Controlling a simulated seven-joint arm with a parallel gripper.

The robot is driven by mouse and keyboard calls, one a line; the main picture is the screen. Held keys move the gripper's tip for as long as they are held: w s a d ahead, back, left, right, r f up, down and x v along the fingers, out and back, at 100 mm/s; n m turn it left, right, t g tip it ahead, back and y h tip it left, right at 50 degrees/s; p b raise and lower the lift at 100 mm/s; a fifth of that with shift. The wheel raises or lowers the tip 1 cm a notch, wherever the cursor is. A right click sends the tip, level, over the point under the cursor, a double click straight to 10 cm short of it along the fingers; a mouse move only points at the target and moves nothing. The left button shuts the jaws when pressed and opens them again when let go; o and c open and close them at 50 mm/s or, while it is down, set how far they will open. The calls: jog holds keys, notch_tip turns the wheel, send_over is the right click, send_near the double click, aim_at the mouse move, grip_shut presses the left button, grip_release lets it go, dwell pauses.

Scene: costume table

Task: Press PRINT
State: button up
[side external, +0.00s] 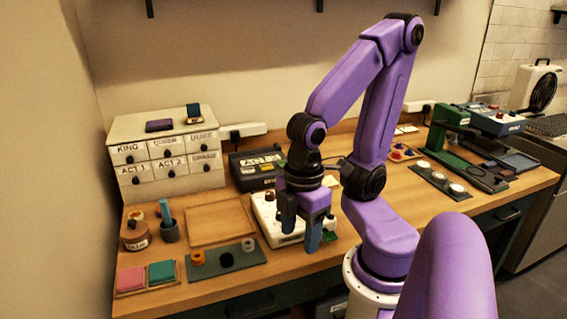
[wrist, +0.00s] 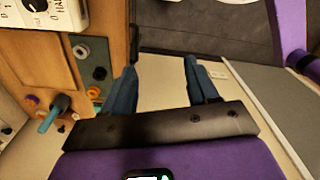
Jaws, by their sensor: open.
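No label reading PRINT is legible in either view. A dark device (side external: 257,168) with a display reading ACT and a further character sits on the bench behind my gripper; its buttons are too small to tell apart. A cream box (side external: 268,213) with controls stands by my gripper, partly hidden by its fingers. The wrist view shows a cream box with a black dial (wrist: 36,4) at top left. My gripper (side external: 300,230) points down, open, with nothing between its fingers; it also shows in the wrist view (wrist: 160,70). Whether a finger touches the cream box cannot be told.
A labelled drawer cabinet (side external: 165,150) stands at the left. A wooden tray (side external: 220,222), a green panel with rings (side external: 228,259), a cup with a teal tool (side external: 170,230) and colored pads (side external: 130,279) lie before it. A green press (side external: 450,130) stands right.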

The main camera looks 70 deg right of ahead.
grip_shut()
dwell(1.4)
